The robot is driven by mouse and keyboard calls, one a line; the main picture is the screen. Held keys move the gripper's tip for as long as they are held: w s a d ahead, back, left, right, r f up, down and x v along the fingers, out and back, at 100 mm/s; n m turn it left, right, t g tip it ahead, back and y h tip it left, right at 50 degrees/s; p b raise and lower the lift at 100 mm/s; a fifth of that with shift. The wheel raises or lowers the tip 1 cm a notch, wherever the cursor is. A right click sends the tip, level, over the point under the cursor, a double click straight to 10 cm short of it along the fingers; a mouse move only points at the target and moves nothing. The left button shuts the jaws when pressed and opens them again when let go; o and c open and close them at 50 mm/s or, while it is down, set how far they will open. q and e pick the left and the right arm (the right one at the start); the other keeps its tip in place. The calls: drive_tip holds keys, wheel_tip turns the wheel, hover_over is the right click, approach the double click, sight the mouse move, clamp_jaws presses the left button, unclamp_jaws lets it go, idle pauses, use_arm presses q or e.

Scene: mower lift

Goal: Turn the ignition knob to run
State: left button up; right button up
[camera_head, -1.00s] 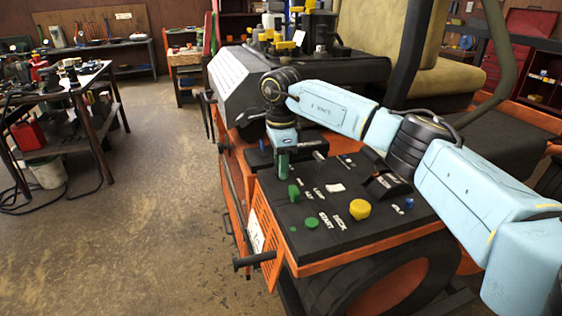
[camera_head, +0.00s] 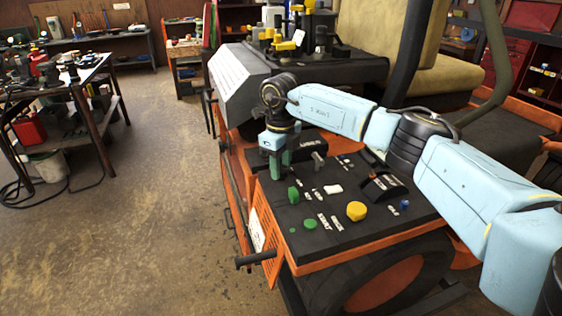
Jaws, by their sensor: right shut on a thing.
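The black control panel (camera_head: 375,225) on the orange mower carries a green knob (camera_head: 293,194), a green button (camera_head: 309,224), a yellow button (camera_head: 356,211), a small blue knob (camera_head: 404,205) and a metal toggle (camera_head: 318,158). My right gripper (camera_head: 277,172) points down at the panel's far left corner. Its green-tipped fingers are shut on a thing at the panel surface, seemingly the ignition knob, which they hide. The knob's angle and markings cannot be made out. My left gripper is not in view.
The mower's seat (camera_head: 435,60) and a lever console (camera_head: 335,70) stand behind the panel. A black bar (camera_head: 256,259) sticks out at the panel's front left. A workbench (camera_head: 75,80) stands at the left, with open floor (camera_head: 150,220) between.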

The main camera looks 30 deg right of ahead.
sight(281, 169)
drive_tip(key=shift+m, duration=0.7)
drive_tip(key=o, duration=1)
wheel_tip(281, 169, up, 14)
drive_tip(key=shift+f+b, duration=0.25)
drive_tip(key=shift+b, duration=0.2)
